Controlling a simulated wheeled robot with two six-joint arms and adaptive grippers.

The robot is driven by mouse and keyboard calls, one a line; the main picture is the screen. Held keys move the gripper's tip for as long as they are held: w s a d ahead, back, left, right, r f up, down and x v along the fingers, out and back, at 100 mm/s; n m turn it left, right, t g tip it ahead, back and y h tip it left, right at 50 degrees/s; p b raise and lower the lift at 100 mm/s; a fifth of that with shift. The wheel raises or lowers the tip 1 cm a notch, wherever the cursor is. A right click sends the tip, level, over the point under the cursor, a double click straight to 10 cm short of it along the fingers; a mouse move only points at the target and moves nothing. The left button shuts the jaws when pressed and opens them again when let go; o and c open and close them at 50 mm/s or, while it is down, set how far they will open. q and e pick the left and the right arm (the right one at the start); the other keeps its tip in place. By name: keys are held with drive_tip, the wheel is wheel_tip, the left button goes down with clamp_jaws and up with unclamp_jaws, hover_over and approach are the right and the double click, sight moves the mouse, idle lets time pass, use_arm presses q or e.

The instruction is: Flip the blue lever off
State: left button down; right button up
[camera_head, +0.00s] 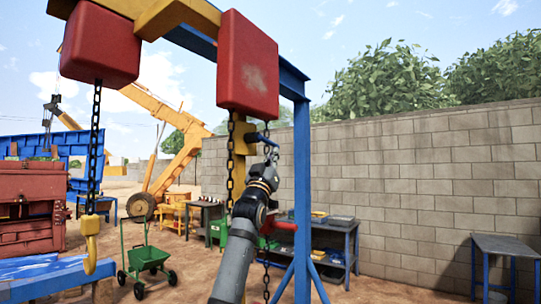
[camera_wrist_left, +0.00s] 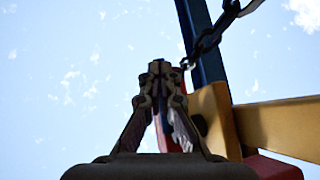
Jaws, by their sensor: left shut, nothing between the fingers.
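The blue lever (camera_head: 262,138) sticks out from the yellow upright, just under the right red block. Its exact tilt is hard to tell at this size. My left gripper (camera_head: 271,150) is raised at the lever's right end, pointing up, with its fingers closed and empty. Gripper and lever overlap here, so I cannot tell if they touch. In the left wrist view the fingertips (camera_wrist_left: 160,68) meet against the sky. The lever is not clearly seen there. My right gripper is not in view.
The right red block (camera_head: 248,64) hangs close above the gripper. A dark chain (camera_head: 230,160) hangs left of it, and a blue post (camera_head: 302,180) stands to its right. A yellow hook (camera_head: 91,240) hangs at left. A yellow beam (camera_wrist_left: 280,128) shows in the wrist view.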

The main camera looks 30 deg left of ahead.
use_arm(q)
drive_tip(key=shift+w+r+p, duration=0.45)
drive_tip(key=shift+r+p, duration=0.05)
drive_tip(key=shift+r, duration=0.15)
drive_tip(key=shift+w, duration=0.1)
idle(0.3)
drive_tip(key=v, duration=1.2)
